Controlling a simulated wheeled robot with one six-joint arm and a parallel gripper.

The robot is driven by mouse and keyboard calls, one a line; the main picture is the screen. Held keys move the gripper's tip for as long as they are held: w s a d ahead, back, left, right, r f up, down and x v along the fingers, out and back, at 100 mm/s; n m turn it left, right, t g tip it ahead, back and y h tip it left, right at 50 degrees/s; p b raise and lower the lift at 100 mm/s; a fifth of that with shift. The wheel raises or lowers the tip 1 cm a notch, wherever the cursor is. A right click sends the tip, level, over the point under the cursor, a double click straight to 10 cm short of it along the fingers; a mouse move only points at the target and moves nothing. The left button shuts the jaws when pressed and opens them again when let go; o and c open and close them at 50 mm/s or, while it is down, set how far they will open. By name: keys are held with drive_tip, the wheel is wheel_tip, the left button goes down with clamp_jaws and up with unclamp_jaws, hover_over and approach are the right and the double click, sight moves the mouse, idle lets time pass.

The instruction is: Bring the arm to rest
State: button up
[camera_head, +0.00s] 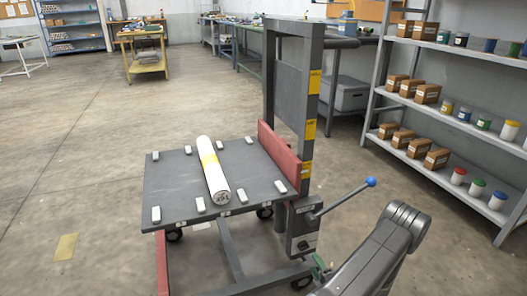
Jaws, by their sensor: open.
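My arm (375,255) reaches in from the bottom right, and its rounded dark grey joint is uppermost. I cannot make out my gripper in this view. The arm stands in front of the lower right of the press. The press has a dark grey upright frame (312,95), a flat dark table (175,180) and a red bar (280,152) at the table's right side. A white roll with a yellow band (212,172) lies on the table among several small white blocks. A lever with a blue knob (370,182) sticks out to the right from a grey box (302,228).
Grey shelves (452,109) with brown boxes and jars stand at the right. A yellow trolley (148,68) and a blue shelf (76,45) stand at the back left. The concrete floor (75,150) at the left is mostly clear. A small green part (320,268) shows beside my arm.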

sight(306, 249)
drive_tip(key=w+a+n, duration=0.1)
drive_tip(key=w+n, duration=0.1)
drive_tip(key=n, duration=0.2)
drive_tip(key=w+n, duration=0.2)
drive_tip(key=n, duration=0.2)
drive_tip(key=w+a+n+p, duration=0.1)
drive_tip(key=w+n, duration=0.2)
drive_tip(key=n, duration=0.2)
drive_tip(key=shift+a+r, duration=0.15)
drive_tip(key=shift+a, duration=0.15)
drive_tip(key=shift+s+d+n, duration=0.1)
drive_tip(key=shift+s+n, duration=0.15)
drive_tip(key=shift+n, duration=0.05)
drive_tip(key=v, duration=0.2)
drive_tip(key=shift+s+d+p, duration=0.1)
drive_tip(key=shift+s+p, duration=0.3)
